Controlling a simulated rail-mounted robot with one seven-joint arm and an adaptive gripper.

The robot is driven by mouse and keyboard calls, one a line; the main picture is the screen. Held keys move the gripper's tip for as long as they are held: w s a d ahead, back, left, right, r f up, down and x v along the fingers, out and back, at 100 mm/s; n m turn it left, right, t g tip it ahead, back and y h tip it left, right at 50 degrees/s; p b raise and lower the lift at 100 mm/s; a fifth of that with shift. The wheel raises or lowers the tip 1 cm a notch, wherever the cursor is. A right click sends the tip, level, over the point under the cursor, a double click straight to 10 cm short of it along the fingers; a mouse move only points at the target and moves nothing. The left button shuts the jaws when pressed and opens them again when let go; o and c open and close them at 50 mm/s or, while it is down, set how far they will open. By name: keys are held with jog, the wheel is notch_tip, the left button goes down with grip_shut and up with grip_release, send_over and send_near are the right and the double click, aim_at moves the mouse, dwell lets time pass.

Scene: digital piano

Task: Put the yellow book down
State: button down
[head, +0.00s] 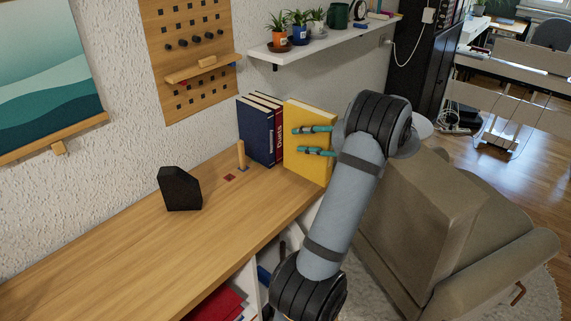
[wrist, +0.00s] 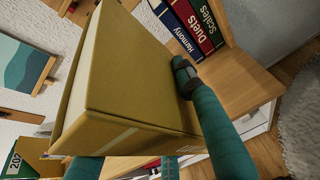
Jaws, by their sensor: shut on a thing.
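The yellow book (head: 310,115) is upright in the head view, at the right end of the wooden top, to the right of the standing books. My gripper (head: 303,140) is shut on it, with two teal fingers across its near face. In the wrist view the yellow book (wrist: 135,65) fills the middle and looks tilted, with teal fingers of my gripper (wrist: 130,120) at its sides. Its lower edge is close to the wooden top, but I cannot tell whether it touches.
Standing books (head: 257,132), labelled Harmony, Duets and Scales in the wrist view, are beside a wooden peg (head: 241,155). A black block (head: 180,188) stands on the wooden top (head: 130,245), whose front left is clear. A wall shelf (head: 310,47) is above; an armchair (head: 440,220) is right.

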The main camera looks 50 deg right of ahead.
jog(key=w+d+f+p, duration=0.1)
jog(key=w+f+p, duration=0.1)
jog(key=w+f, duration=0.7)
jog(key=shift+d+f+p, duration=0.15)
jog(key=shift+d+p, duration=0.2)
jog(key=shift+p, duration=0.05)
jog(key=shift+f, duration=0.25)
jog(key=c, duration=1.2)
grip_release()
jog(key=shift+o, duration=0.2)
